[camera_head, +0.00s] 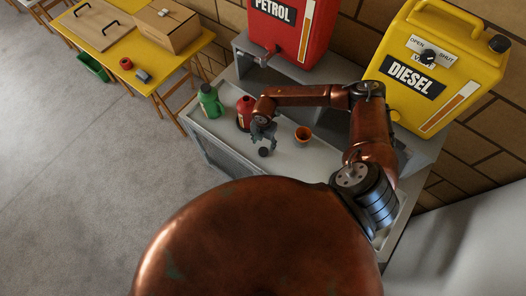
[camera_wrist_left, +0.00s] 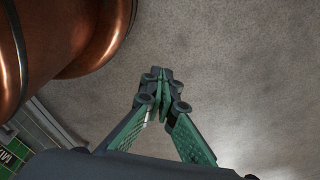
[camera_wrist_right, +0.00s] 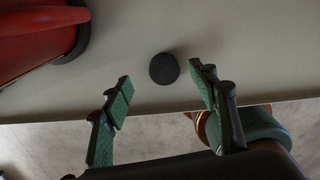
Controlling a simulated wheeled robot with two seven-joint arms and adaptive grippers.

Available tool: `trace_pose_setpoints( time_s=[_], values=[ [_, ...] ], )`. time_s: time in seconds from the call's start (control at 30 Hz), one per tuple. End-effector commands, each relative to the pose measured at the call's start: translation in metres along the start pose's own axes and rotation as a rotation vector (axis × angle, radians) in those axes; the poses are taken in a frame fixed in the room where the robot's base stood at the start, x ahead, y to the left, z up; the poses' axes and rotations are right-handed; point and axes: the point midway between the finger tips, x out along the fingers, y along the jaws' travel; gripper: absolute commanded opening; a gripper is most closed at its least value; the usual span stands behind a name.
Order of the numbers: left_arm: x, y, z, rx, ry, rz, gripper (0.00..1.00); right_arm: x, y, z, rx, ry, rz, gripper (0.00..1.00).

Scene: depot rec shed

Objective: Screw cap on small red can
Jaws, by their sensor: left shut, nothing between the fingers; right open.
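The small red can (camera_head: 244,113) stands on the grey bench, just left of my right gripper (camera_head: 264,133); my right arm partly covers it. In the right wrist view a red body (camera_wrist_right: 38,35) with a dark rim fills the upper left. A round black cap (camera_head: 263,152) lies on the bench near its front edge, below my right gripper. In the right wrist view the cap (camera_wrist_right: 164,68) shows between the open fingers, apart from both. My left gripper (camera_wrist_left: 163,92) is shut and empty above the concrete floor.
A green can (camera_head: 210,101) stands left of the red one. An orange-brown cup (camera_head: 303,134) is to the right. A large petrol can (camera_head: 292,35) and diesel can (camera_head: 432,65) stand behind on a raised shelf. A yellow table (camera_head: 155,62) is at back left.

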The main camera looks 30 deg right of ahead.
Motion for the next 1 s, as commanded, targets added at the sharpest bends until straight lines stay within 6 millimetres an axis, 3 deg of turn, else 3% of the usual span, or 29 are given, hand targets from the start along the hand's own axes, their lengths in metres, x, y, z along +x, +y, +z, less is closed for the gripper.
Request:
trace_pose_setpoints(
  time_s=[0.2, 0.4, 0.77, 1.0],
  values=[
    [-0.011, 0.000, 0.007, -0.002, -0.010, 0.000, 0.00, 0.028, -0.004, -0.012, 0.000, 0.002, -0.003, 0.54],
    [-0.010, 0.000, 0.009, -0.002, -0.012, 0.000, 0.00, 0.048, -0.004, -0.010, 0.000, 0.001, -0.002, 0.54],
    [-0.010, -0.001, 0.008, -0.002, -0.012, 0.000, 0.00, 0.050, -0.004, -0.010, 0.000, 0.001, -0.002, 0.53],
    [-0.010, -0.001, 0.007, -0.002, -0.010, -0.001, 0.00, 0.049, -0.004, -0.010, 0.000, 0.001, -0.002, 0.37]
  ],
)
